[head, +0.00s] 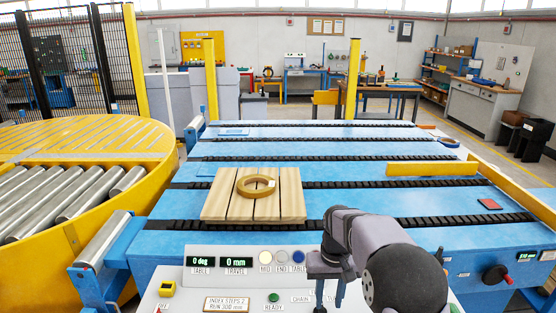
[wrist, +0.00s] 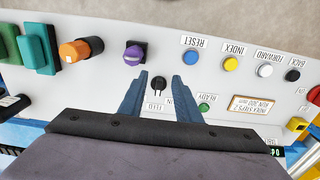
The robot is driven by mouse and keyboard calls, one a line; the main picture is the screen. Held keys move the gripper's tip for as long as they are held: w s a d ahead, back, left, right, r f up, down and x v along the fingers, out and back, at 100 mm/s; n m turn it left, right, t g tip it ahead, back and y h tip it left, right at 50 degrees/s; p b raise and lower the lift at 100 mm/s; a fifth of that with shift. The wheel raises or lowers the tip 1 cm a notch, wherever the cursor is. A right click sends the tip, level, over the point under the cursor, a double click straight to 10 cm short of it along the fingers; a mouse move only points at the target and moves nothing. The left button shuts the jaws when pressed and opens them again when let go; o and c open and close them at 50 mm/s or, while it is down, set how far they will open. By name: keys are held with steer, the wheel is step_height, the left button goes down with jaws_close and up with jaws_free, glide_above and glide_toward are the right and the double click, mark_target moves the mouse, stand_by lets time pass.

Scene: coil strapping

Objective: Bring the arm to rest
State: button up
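My gripper (wrist: 160,75) points down over the sloping control panel (wrist: 100,95). Its two blue fingers are apart with nothing held between them. In the wrist view, a black selector switch (wrist: 157,83) shows between and beyond the fingertips; I cannot tell whether they touch it. In the head view, my arm (head: 370,245) reaches over the front right of the panel, and my fingers are largely hidden. A tan ring-shaped coil (head: 256,186) lies flat on a wooden pallet (head: 222,207) on the blue conveyor table.
The panel has a purple knob (wrist: 133,54), an orange knob (wrist: 80,50), green controls (wrist: 38,48), and blue (wrist: 190,57), yellow (wrist: 231,63) and white (wrist: 264,70) buttons. Its displays (head: 237,261) read 0 deg and 0 mm. A yellow roller turntable (head: 140,130) stands left.

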steer(key=s+d+f, duration=0.1)
steer(key=s, duration=2.3)
steer(key=shift+s+f, duration=0.4)
